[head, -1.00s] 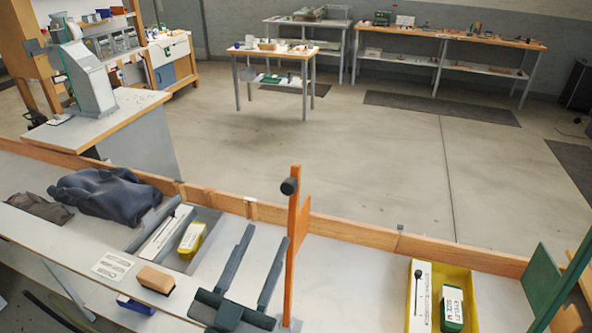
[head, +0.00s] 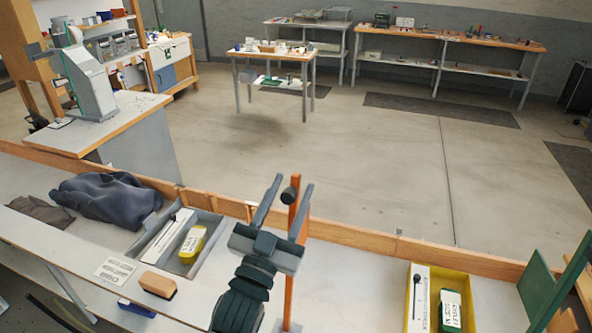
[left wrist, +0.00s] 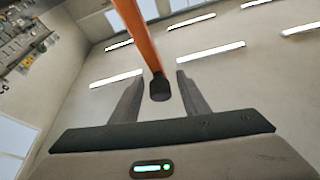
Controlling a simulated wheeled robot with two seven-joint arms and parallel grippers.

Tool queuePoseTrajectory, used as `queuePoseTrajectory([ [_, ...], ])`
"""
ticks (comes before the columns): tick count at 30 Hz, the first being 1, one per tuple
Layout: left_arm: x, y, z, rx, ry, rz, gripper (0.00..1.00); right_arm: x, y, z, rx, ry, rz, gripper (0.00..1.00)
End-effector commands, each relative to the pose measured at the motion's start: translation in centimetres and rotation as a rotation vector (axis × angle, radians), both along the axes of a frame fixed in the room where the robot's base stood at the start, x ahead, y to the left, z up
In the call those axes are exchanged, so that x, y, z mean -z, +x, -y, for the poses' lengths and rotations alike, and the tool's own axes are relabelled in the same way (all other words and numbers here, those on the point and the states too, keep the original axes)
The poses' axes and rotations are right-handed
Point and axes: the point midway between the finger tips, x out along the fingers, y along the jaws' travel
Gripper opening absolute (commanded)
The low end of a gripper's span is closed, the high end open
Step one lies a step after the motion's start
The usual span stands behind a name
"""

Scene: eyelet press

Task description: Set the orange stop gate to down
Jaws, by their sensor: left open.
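The orange stop gate (head: 290,265) stands upright at the bench's back edge, with a dark round knob (head: 290,195) near its top. My left gripper (head: 291,185) is open, its two dark fingers raised on either side of the gate's upper part and knob. In the left wrist view the orange gate (left wrist: 138,35) comes down from the top and its knob (left wrist: 160,88) sits between the open fingers (left wrist: 158,80). I cannot tell whether either finger touches it. My gripper hides part of the gate. My right gripper is not in view.
A grey tray (head: 215,244) with a yellow item (head: 193,243) lies left of the gripper, near a dark cloth (head: 105,198) and brown block (head: 157,284). A yellow bin (head: 463,280) and green panel (head: 540,290) stand right. The bench between gate and bin is clear.

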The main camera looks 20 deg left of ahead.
Motion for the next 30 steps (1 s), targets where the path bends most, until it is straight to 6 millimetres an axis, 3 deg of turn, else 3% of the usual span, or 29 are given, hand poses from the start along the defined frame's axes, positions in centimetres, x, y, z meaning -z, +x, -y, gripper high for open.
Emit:
queuePoseTrajectory([
  [7,-1.1,2.5,0.2,0.000,0.001,0.000,0.41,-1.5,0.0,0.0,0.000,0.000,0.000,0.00],
  [19,-1.2,3.0,0.3,0.000,0.000,0.001,0.41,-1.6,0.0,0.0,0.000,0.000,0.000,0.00],
  [24,-1.2,3.0,0.3,0.000,0.000,0.000,0.03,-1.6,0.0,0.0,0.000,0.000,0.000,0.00],
  [30,-1.2,3.0,0.3,0.000,0.001,0.000,0.00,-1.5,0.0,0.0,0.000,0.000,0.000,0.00],
])
